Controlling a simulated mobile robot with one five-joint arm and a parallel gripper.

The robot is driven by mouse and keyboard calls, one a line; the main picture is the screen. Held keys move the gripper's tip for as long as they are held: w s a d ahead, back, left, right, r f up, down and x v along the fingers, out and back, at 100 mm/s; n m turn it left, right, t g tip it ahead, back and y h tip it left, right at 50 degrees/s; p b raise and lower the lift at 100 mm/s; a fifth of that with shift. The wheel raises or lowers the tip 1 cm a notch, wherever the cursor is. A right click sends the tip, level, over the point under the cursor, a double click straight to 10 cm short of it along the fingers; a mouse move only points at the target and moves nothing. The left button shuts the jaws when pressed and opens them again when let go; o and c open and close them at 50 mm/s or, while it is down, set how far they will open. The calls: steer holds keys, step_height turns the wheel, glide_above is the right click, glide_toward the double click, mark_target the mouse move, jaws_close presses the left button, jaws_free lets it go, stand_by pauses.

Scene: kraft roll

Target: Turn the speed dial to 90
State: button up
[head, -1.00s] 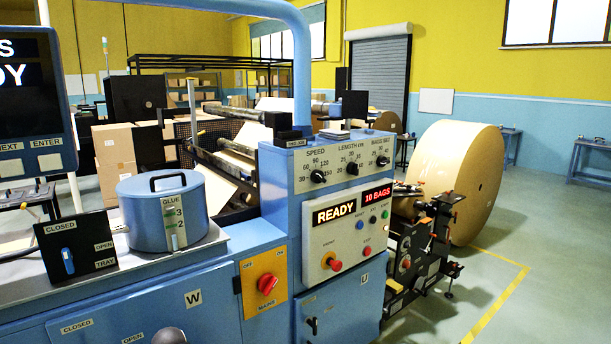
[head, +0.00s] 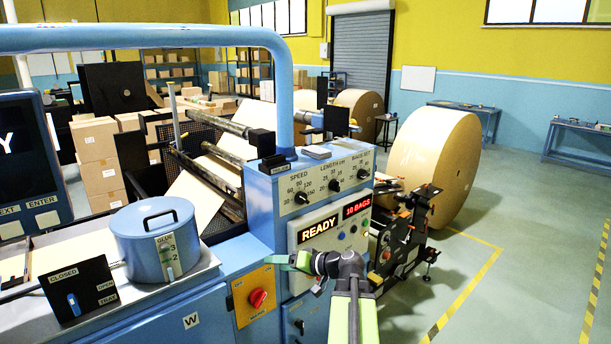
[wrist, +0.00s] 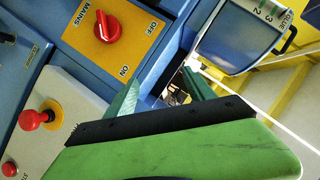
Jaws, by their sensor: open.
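The speed dial (head: 301,197) is a black knob under the SPEED label, at the left of the top row on the blue machine's sloped panel (head: 318,167). A numbered scale runs around it; its pointer is too small to read. My gripper (head: 290,262) is below the dial, in front of the lower part of the machine, with its green fingers toward the left. It is apart from the dial. In the wrist view my gripper (wrist: 163,95) shows two green fingers spread apart with nothing between them. The speed dial is not in the wrist view.
The LENGTH dial (head: 334,186) and BAGS SET dial (head: 363,174) sit right of the speed dial. Below are the READY display (head: 319,229) and the red mains switch (head: 257,298). A blue glue pot (head: 156,240) stands left. Open floor lies right, near the paper roll (head: 433,165).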

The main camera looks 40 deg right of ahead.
mark_target(306, 200)
steer(key=s+d+r+m+t+h+p, duration=0.2)
steer(key=s+d+r+h, duration=0.1)
steer(key=s+d+r, duration=0.4)
steer(key=s+d+r+m+t+h+p, duration=0.1)
steer(key=s+d+r+m+t+h, duration=0.2)
steer(key=d+r, duration=0.5)
steer(key=shift+n+y, duration=0.5)
steer(key=shift+n, duration=0.3)
steer(key=w, duration=0.5)
steer(key=w+d+f, duration=0.1)
steer(key=w, duration=0.5)
steer(key=w+d, duration=0.1)
steer(key=w, duration=0.4)
steer(key=shift+w+d+f, duration=0.25)
steer(key=shift+w+f, duration=0.05)
steer(key=shift+f, duration=0.05)
jaws_close()
